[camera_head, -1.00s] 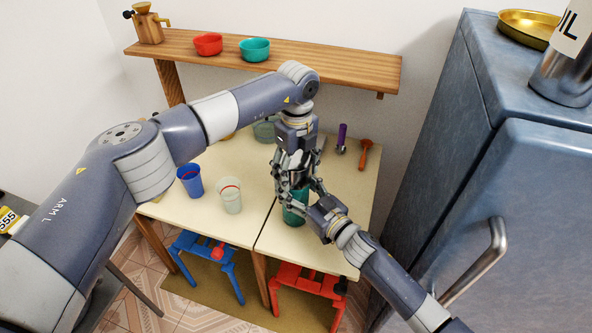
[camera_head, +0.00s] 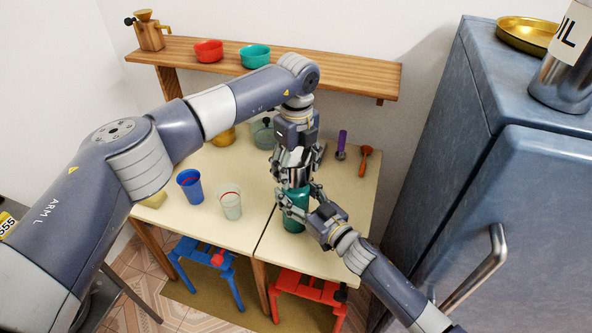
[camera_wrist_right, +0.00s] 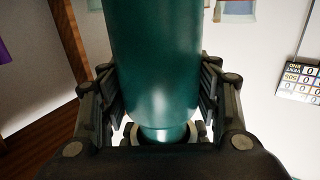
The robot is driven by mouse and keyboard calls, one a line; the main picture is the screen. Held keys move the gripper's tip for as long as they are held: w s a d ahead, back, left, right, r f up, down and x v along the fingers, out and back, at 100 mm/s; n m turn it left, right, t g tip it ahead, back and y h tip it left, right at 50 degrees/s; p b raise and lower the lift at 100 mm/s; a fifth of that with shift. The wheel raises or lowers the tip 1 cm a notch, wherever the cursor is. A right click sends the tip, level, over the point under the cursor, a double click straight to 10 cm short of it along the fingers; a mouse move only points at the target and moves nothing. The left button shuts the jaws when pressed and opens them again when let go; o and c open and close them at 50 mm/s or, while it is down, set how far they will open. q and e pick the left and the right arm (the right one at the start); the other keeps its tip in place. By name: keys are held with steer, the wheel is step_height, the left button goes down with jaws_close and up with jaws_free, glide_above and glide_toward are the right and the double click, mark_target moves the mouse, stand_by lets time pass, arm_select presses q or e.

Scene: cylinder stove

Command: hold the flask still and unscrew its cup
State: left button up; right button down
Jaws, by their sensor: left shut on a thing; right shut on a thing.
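The flask (camera_head: 293,216) is a teal cylinder standing upright near the front of the table. Its cup (camera_head: 297,169) is the silver top part, seen between the left fingers. My left gripper (camera_head: 294,163) comes down from above and is shut on the cup. My right gripper (camera_head: 309,205) comes in from the front right and is shut on the flask body. In the right wrist view the flask (camera_wrist_right: 155,60) fills the middle, with the right fingers on both sides of it. The flask's top is out of that view.
A blue cup (camera_head: 190,187) and a pale cup (camera_head: 230,203) stand left of the flask. A wooden shelf (camera_head: 330,76) runs behind; a blue fridge (camera_head: 500,200) stands at right.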

arm_select(q)
step_height(320, 180, up, 3)
steer(key=shift+f, duration=0.1)
arm_select(e)
steer(key=shift+c, duration=2.3)
jaws_free()
